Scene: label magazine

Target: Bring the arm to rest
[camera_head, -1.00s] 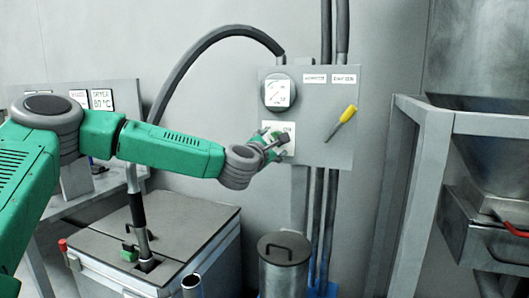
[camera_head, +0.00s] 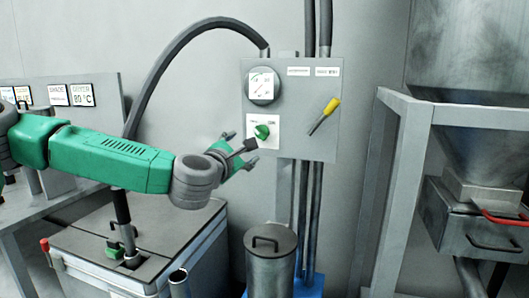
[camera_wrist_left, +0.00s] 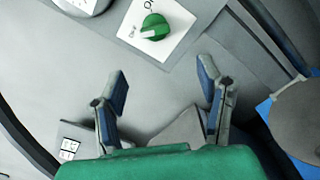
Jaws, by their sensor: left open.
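My left arm, green with grey joints, comes in from the left in the head view. My left gripper (camera_head: 240,152) is open and empty, in front of the lower left part of the grey control panel (camera_head: 295,125). In the left wrist view its two fingers (camera_wrist_left: 162,95) stand wide apart with nothing between them. The green knob (camera_head: 262,131) on its white plate is just above and beside the fingertips, apart from them in the wrist view (camera_wrist_left: 155,27). My right gripper is not in view.
A yellow-handled lever (camera_head: 325,115) and a round dial (camera_head: 261,86) are on the panel. Below are a lidded metal canister (camera_head: 270,262) and a grey box (camera_head: 150,240) with an upright pipe. A metal frame with a hopper (camera_head: 465,130) stands right.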

